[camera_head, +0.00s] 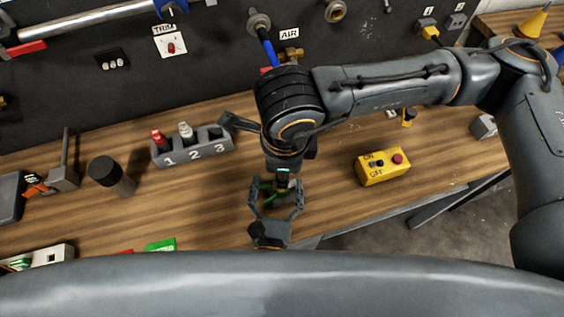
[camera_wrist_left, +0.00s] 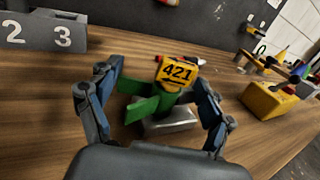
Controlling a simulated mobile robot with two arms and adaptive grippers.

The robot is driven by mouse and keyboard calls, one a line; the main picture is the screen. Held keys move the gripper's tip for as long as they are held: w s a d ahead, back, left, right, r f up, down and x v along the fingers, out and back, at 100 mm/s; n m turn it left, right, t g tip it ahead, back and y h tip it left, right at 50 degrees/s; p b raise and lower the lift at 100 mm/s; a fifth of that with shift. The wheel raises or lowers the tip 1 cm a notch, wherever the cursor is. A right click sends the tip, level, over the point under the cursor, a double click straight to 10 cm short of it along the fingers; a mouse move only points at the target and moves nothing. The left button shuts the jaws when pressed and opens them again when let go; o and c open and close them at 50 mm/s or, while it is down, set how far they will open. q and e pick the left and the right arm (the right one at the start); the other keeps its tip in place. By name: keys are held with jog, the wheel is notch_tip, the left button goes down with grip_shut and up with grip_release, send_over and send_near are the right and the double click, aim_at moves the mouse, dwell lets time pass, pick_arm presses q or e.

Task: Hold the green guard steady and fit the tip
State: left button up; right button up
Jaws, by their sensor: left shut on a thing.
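The green guard (camera_wrist_left: 146,106) sits between the fingers of my left gripper (camera_wrist_left: 155,85) in the left wrist view, above a pale metal block (camera_wrist_left: 172,122). A yellow piece marked 421 (camera_wrist_left: 178,72) stands at the guard; how deep it sits in it cannot be told. In the head view my left gripper (camera_head: 275,185) reaches in from the front edge and is shut on the guard, which shows only as a bit of green. My right arm comes in from the right above this spot. The right gripper is mostly hidden by its own wrist, so its fingers cannot be read.
A grey rack (camera_head: 195,151) numbered 1 to 3 holds a red and a pale piece; slot 3 looks empty. A yellow ON/OFF box (camera_head: 382,167) stands to the right. A dark cylinder (camera_head: 112,176) stands left. Bare wood lies between rack and cylinder.

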jog(key=shift+w+a+f, duration=0.1)
jog(key=shift+w+f, duration=0.05)
jog(key=shift+f, duration=1.35)
jog(key=shift+w+f, duration=0.2)
jog(key=shift+f, duration=1.3)
jog(key=shift+w+a+f, duration=0.1)
jog(key=shift+w+f, duration=0.05)
jog(key=shift+f, duration=1.35)
jog(key=shift+d, duration=0.1)
grip_shut()
